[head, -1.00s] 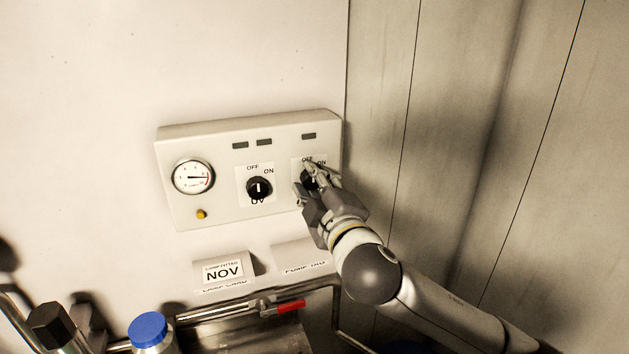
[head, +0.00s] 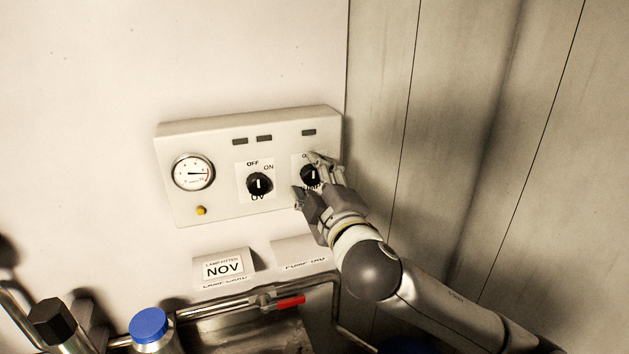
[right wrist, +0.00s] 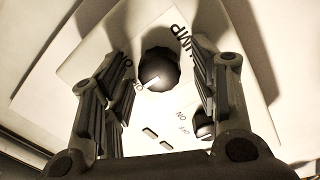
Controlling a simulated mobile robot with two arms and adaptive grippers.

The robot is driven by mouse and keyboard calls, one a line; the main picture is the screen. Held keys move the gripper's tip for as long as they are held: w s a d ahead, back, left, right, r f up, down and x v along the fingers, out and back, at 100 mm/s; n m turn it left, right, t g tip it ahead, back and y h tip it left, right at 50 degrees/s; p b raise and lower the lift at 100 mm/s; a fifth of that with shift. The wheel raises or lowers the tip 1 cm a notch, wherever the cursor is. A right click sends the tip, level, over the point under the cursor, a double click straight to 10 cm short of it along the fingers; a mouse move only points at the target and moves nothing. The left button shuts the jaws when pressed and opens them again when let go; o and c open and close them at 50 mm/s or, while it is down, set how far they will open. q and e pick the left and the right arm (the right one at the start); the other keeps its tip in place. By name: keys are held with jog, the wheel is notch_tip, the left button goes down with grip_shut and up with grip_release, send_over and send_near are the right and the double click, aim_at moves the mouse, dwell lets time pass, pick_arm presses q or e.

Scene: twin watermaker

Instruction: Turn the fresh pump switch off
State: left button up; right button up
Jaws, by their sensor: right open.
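The pump switch is a black round knob (head: 309,175) at the right of the grey-white control panel (head: 225,207). My right gripper (head: 307,174) is open, its fingers on either side of the knob with a gap. In the right wrist view the knob (right wrist: 160,70) sits between the spread fingers (right wrist: 158,98), with letters of "PUMP" beside it. Its white mark points toward partly hidden letters that look like "OF". The fingers cover part of the switch's label plate. My left gripper is not in view.
The UV switch (head: 259,185) is just left of the pump switch. A gauge (head: 193,173) and yellow button (head: 201,211) are at the panel's left. A panelled wall (head: 470,120) stands close right.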

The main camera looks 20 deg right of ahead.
jog(key=s, duration=0.7)
jog(key=shift+s, duration=0.25)
jog(key=shift+f, duration=0.15)
